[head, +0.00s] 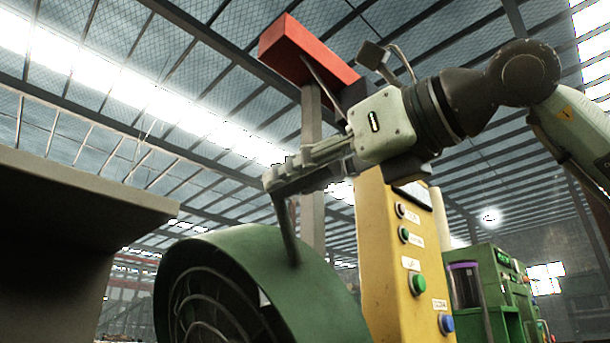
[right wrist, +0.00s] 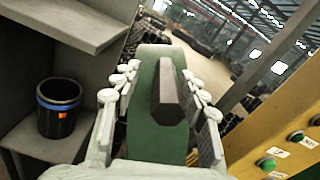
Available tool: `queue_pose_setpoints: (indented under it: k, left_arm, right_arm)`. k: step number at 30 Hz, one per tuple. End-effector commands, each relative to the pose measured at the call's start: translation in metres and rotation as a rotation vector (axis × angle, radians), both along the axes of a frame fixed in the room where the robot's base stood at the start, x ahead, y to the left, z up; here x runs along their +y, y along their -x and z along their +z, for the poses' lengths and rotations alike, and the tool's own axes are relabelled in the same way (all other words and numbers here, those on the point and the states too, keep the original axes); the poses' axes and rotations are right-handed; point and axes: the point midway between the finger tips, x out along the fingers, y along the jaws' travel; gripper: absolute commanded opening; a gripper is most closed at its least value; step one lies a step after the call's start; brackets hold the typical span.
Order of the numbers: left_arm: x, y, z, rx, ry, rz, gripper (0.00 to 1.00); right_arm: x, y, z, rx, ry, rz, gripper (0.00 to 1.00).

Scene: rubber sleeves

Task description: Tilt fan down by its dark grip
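The fan has a rounded green housing (head: 235,262) with a dark wire grille (head: 205,310) at the bottom of the head view. Its dark grip (head: 288,232) rises from the top of the housing. My right gripper (head: 272,183) is at the upper end of this grip. In the right wrist view, the dark grip (right wrist: 168,92) stands between the parted fingers of the right gripper (right wrist: 158,85), with the green housing (right wrist: 150,135) beneath. A gap shows on the grip's left side; contact on its right side is unclear. My left gripper is not in view.
A yellow control panel (head: 380,260) with several buttons stands right of the fan. A red-topped post (head: 305,55) rises behind. Grey shelving (head: 70,235) is at left, holding a black cup-like container (right wrist: 60,107). Green machinery (head: 495,290) stands at right.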

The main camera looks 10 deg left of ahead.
Motion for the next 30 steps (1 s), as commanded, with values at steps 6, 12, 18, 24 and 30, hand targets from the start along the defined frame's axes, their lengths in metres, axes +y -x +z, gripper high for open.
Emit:
queue_pose_setpoints:
  k: [6,12,18,24,30]
  left_arm:
    - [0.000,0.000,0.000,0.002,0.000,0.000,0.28]
    - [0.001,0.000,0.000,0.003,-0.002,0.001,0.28]
    - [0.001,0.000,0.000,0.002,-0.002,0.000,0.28]
    - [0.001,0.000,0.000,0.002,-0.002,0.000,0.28]
    - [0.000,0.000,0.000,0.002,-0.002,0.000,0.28]
  right_arm:
    - [-0.001,-0.001,0.001,0.001,-0.003,-0.003,0.44]
    - [-0.014,0.007,0.002,-0.001,-0.005,-0.005,0.44]
    - [-0.048,0.031,0.002,-0.002,-0.004,-0.006,0.44]
    - [-0.079,0.055,0.001,-0.001,-0.003,-0.005,0.44]
    - [-0.096,0.067,0.001,0.000,-0.002,-0.004,0.44]
